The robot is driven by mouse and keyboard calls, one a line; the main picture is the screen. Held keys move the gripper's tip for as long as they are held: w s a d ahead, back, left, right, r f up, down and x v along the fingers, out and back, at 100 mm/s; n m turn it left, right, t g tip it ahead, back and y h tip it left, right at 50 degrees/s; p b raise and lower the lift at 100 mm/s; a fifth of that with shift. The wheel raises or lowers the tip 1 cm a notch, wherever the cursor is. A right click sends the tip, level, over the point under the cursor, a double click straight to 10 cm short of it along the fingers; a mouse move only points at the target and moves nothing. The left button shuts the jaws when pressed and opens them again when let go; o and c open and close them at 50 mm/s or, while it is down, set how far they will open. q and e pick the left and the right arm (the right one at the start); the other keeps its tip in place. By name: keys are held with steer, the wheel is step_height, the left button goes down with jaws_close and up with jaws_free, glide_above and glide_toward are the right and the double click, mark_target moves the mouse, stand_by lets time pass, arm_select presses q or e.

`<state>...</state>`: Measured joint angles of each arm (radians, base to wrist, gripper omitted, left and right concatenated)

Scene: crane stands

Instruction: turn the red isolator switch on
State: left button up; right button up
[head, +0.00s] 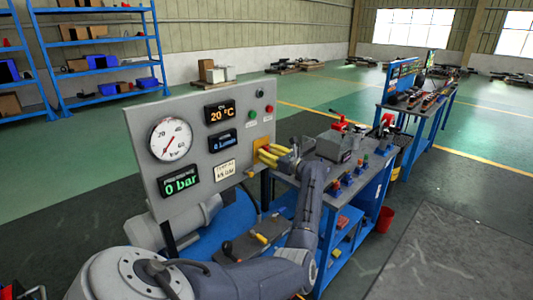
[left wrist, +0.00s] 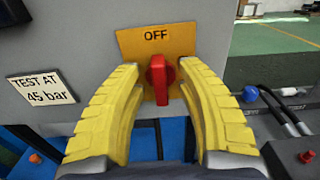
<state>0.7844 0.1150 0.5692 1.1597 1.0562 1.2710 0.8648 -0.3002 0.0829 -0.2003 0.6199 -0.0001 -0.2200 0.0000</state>
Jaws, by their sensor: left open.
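The red isolator switch (left wrist: 158,80) sits on an orange plate (left wrist: 180,38) marked OFF, its handle pointing straight up and down. In the left wrist view the yellow fingers of my left gripper (left wrist: 160,100) are open, one on each side of the red handle, with a gap to it on both sides. In the head view my left gripper (head: 269,155) is at the lower right of the grey panel (head: 200,110), and its fingers hide the switch there. My right gripper is not seen.
The panel carries a round gauge (head: 171,139), a 0 bar display (head: 180,181), a 20 °C display (head: 220,111) and a TEST AT 45 bar label (left wrist: 41,86). A blue workbench (head: 345,190) with tools stands close on the right.

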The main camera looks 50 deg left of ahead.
arm_select(q)
steer(key=shift+a, duration=0.35)
steer(key=shift+c, duration=0.2)
jaws_close()
